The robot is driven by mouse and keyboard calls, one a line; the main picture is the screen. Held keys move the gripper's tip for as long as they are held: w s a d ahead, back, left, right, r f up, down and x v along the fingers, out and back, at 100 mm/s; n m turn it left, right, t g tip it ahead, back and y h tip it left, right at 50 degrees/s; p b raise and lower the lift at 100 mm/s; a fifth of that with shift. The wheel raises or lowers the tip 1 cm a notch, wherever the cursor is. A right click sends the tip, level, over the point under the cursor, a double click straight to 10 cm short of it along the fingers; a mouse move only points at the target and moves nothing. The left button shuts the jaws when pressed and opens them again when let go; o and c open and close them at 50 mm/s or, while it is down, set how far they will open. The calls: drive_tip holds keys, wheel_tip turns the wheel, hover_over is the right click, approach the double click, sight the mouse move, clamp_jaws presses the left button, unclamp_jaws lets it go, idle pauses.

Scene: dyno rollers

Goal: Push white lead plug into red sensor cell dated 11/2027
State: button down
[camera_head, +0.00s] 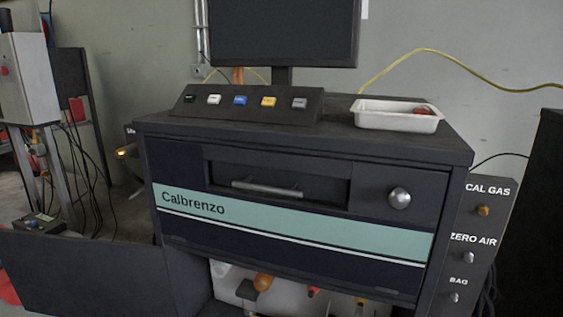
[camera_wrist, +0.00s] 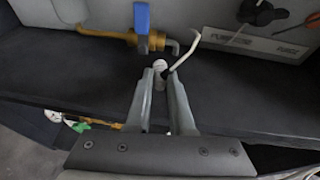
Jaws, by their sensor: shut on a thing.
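My gripper (camera_wrist: 162,75) shows in the wrist view, with its two fingers closed on a small white plug (camera_wrist: 160,62). A white lead (camera_wrist: 187,51) curves up and to the right beside the plug. The fingers hide the lower part of the plug. In the head view, a red object (camera_head: 424,110) lies in a white tray on top of the cabinet; it may be a sensor cell, but no date is readable. My gripper does not show in the head view.
The wrist view shows a blue valve handle (camera_wrist: 142,18) on a brass pipe (camera_wrist: 100,32) just beyond the fingers, and a dark shelf (camera_wrist: 60,75). The head view shows the Calbrenzo cabinet (camera_head: 300,229), the white tray (camera_head: 385,121), a button panel (camera_head: 245,113) and a monitor (camera_head: 284,30).

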drive_tip(key=shift+r+p, duration=2.85)
drive_tip(key=shift+r, duration=0.05)
